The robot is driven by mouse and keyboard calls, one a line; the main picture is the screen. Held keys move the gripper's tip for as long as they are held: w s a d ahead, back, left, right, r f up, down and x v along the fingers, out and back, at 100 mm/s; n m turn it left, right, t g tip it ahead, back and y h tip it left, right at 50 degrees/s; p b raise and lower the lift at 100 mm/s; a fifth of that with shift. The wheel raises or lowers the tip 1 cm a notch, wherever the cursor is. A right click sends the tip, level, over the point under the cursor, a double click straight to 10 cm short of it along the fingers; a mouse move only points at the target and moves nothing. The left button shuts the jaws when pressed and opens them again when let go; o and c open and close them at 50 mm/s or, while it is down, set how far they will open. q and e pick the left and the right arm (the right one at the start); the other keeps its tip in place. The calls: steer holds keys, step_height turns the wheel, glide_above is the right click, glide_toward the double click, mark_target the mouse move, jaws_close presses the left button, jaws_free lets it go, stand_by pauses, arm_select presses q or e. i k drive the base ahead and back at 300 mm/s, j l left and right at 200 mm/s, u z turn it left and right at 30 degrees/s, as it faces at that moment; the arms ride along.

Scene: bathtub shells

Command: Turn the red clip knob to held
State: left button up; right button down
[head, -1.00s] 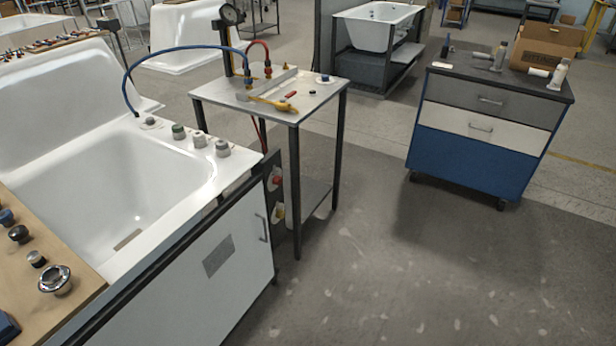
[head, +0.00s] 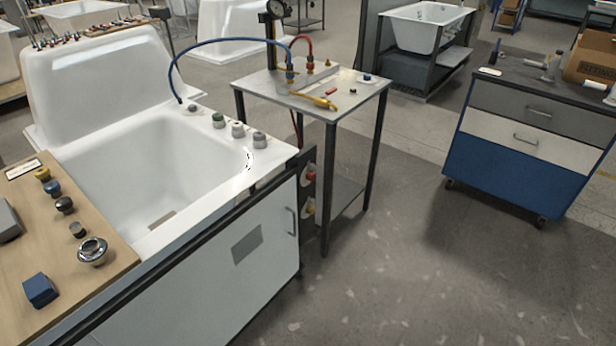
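A small red knob (head: 311,173) sits on a dark upright panel (head: 302,213) at the end of the bathtub stand, beside the small metal table. It is small and partly in shadow, so I cannot tell which way it is turned. A yellowish knob (head: 310,206) sits below it, with pale parts around it. Neither of my grippers is in view.
The white bathtub shell (head: 130,180) and its white cabinet front (head: 240,250) fill the left. The metal table (head: 345,95) carries a gauge, hoses and a yellow tool. A blue drawer cart (head: 500,180) stands right. The floor between is clear.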

mark_target(311, 176)
steer(key=i+l+u, duration=0.2)
steer(key=l+u, duration=0.25)
steer(key=i+l+u, duration=0.15)
steer(key=u, duration=0.25)
steer(key=l, duration=0.1)
